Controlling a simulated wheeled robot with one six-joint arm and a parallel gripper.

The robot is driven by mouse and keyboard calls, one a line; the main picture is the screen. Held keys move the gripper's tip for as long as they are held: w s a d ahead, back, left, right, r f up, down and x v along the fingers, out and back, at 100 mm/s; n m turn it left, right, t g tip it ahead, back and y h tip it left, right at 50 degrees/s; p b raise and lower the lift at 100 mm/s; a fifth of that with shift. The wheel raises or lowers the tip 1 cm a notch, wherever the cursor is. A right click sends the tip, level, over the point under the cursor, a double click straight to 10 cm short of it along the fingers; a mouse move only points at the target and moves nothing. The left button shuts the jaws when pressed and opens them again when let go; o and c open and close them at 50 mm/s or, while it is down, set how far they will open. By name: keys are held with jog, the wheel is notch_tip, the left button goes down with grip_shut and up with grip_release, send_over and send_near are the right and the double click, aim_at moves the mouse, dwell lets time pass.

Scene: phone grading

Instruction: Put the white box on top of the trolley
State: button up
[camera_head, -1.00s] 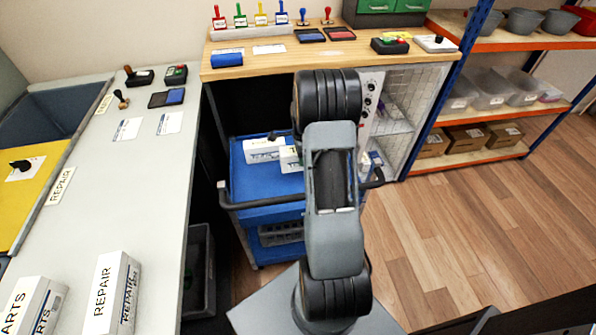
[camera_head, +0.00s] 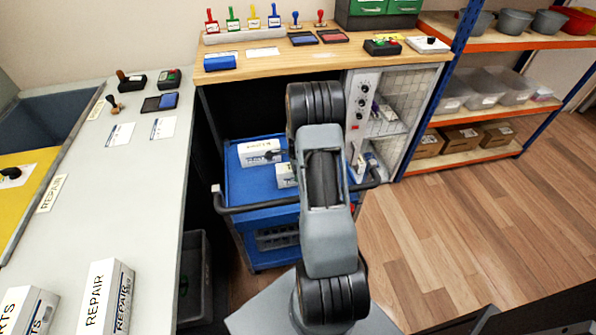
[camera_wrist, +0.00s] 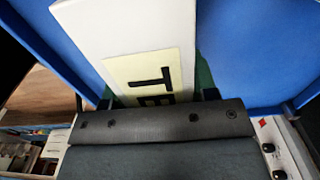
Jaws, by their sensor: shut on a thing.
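The blue trolley (camera_head: 236,190) stands under the wooden bench. A white box (camera_head: 286,176) with a pale label shows at the trolley's top, partly hidden by my arm. In the wrist view this white box (camera_wrist: 130,30) lies between the fingers of my gripper (camera_wrist: 158,97), with large letters on its pale yellow label. My gripper is shut on it; in the head view the fingers are mostly hidden behind my arm. The box is at or just above the blue top; I cannot tell if it touches. A second white box (camera_head: 259,151) lies on the trolley, behind and left of it.
The trolley's dark handle (camera_head: 258,206) runs along its near side. A grey table (camera_head: 150,190) with REPAIR boxes is at left. The wooden bench (camera_head: 300,62) holds stamps and pads. Shelving (camera_head: 455,108) stands at right, with clear floor before it.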

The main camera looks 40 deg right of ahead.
jog(key=shift+f, duration=0.15)
jog(key=o, duration=1.1)
notch_tip(320, 180, up, 12)
jog(key=shift+f+p, duration=0.15)
jog(key=shift+p, duration=0.5)
jog(key=s+a+r+n+t, duration=0.1)
jog(key=s+a+r+n, duration=0.3)
jog(key=a+r+n, duration=0.75)
jog(key=s+a+r+n+t, duration=0.2)
jog(key=s+a+n, duration=0.9)
jog(key=a, duration=0.1)
jog(key=shift+s+a+n, duration=0.2)
jog(key=shift+a+n, duration=0.05)
jog(key=shift+n, duration=0.1)
